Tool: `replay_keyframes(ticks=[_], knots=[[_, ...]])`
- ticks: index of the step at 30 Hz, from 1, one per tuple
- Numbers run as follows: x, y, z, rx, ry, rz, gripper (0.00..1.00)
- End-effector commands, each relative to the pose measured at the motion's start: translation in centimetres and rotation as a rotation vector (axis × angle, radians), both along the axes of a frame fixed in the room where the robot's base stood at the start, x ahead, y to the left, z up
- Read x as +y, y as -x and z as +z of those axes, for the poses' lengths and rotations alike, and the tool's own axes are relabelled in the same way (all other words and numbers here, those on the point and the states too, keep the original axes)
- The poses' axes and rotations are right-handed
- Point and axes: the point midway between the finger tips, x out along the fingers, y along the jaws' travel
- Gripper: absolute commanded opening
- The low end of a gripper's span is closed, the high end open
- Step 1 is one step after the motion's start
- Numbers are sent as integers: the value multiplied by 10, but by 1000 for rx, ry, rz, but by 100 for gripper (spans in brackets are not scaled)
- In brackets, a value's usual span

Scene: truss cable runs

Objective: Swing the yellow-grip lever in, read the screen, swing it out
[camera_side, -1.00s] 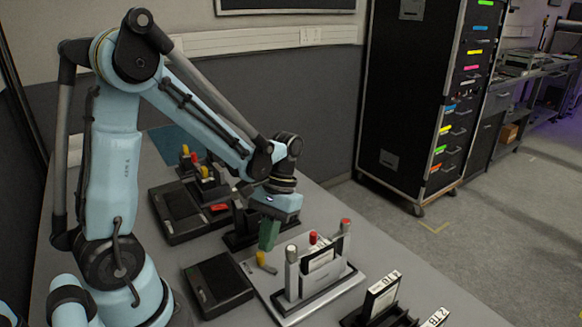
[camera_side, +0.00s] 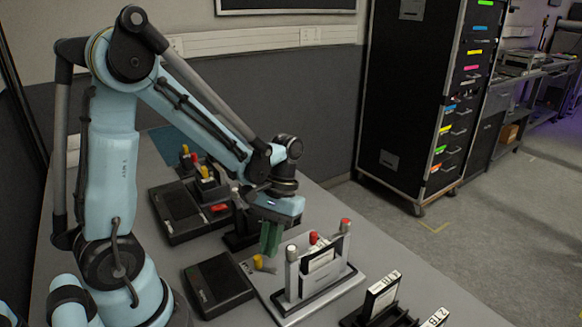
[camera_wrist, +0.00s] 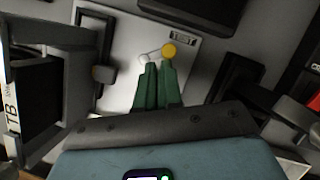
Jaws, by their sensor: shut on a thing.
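The yellow-grip lever (camera_side: 258,262) lies low on the light metal plate (camera_side: 290,312), left of the upright dock. In the wrist view its yellow knob (camera_wrist: 168,50) is at the upper right of a thin rod, with a pale round pivot (camera_wrist: 143,59) at the rod's left. My gripper (camera_side: 270,252) points down at the lever. Its green fingers (camera_wrist: 157,66) are nearly together at the rod, shut on the lever; the exact contact is hard to see. A label reading "TEST" (camera_wrist: 183,37) sits beside the knob. I see no readable screen.
A dock with white-grey posts and red knobs (camera_side: 346,225) stands right of the lever. A flat dark box (camera_side: 218,284) is to the left. Behind are another dark unit (camera_side: 178,212) and yellow and red knobs. Labelled drives (camera_side: 382,294) stand front right.

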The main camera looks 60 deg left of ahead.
Motion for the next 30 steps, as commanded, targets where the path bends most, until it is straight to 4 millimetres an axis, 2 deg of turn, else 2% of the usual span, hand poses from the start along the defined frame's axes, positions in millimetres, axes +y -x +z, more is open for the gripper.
replay_keyframes(ticks=[6,11,24,30], knots=[[-1,-1,1,-3,4,0,0],[2,-5,11,-2,2,0,0],[14,-24,71,-2,1,1,0],[18,-30,88,-1,1,-1,0]])
